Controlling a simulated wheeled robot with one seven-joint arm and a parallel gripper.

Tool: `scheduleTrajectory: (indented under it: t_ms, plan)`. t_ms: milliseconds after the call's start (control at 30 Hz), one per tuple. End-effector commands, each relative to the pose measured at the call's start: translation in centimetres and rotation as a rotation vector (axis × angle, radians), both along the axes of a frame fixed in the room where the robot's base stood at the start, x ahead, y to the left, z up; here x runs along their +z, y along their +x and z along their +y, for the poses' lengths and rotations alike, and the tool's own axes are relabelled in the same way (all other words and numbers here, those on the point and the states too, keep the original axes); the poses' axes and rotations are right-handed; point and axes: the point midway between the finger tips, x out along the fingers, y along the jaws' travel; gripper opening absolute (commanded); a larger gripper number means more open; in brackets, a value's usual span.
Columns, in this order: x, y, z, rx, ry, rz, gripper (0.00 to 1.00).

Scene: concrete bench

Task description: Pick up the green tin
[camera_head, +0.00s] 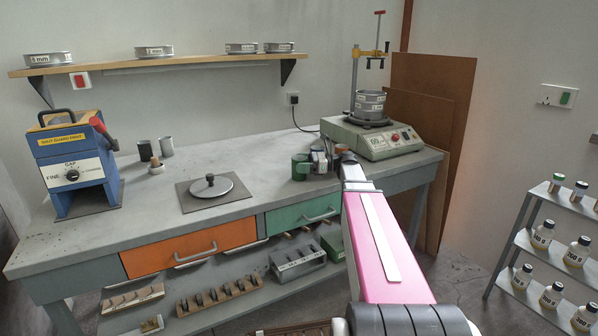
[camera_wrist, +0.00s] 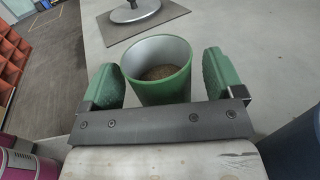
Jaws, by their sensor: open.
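The green tin (camera_wrist: 158,74) stands upright on the bench, open at the top, with brown grainy stuff inside. In the head view the green tin (camera_head: 299,168) is near the bench's front edge, partly hidden by my gripper (camera_head: 318,160). In the wrist view my gripper (camera_wrist: 160,82) is open, with one green-padded finger on each side of the tin. The tin's lower part is hidden by the gripper's dark bar.
The bench (camera_head: 247,165) has clear room left of the tin. A round lid with a knob (camera_head: 212,188) lies on a dark plate. A sieve shaker (camera_head: 370,138) stands close on the right. A dark blue thing (camera_wrist: 292,150) is near my gripper's right side in the wrist view.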

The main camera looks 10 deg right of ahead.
Motion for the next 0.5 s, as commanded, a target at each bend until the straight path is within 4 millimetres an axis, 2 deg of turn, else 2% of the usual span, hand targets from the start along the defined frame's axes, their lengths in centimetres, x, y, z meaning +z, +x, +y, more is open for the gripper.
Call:
scheduleTrajectory:
  t_ms: [100,300,500]
  plan:
    - [0.00,0.11,0.95,-0.001,0.000,0.001,0.87]
    - [0.01,0.13,0.97,-0.001,0.000,0.001,0.87]
    - [0.01,0.13,0.96,-0.001,0.000,0.000,0.25]
